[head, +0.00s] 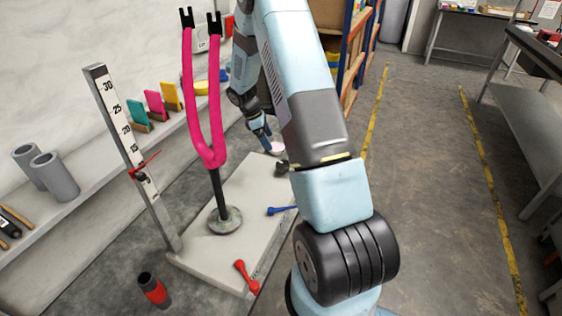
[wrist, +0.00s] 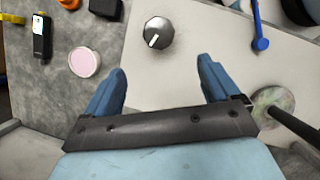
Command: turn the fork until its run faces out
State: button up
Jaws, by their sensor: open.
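The pink fork (head: 208,125) stands upright in the head view, its two legs pointing up with black tips. Its black stem rises from a round, stained base (head: 225,220) on the pale board. I cannot make out a run on the side that shows. In the wrist view the round base (wrist: 275,102) and part of the dark stem (wrist: 296,124) show at the right, outside my fingers. My gripper (head: 264,138) is behind and right of the fork, apart from it. In the wrist view my gripper (wrist: 161,72) is open, with nothing between its blue fingers.
A black knob (wrist: 158,32) with a white mark lies ahead of my fingers. A blue lever (head: 282,210) and a red lever (head: 246,278) are on the board (head: 262,190). A height gauge (head: 128,145) stands left of the fork. A pink round pot (wrist: 84,62) sits beyond the board.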

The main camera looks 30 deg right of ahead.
aim_at(282, 164)
jog(key=x, duration=1.4)
jog(key=shift+d, duration=0.2)
jog(key=shift+c, duration=0.2)
jog(key=c, duration=1)
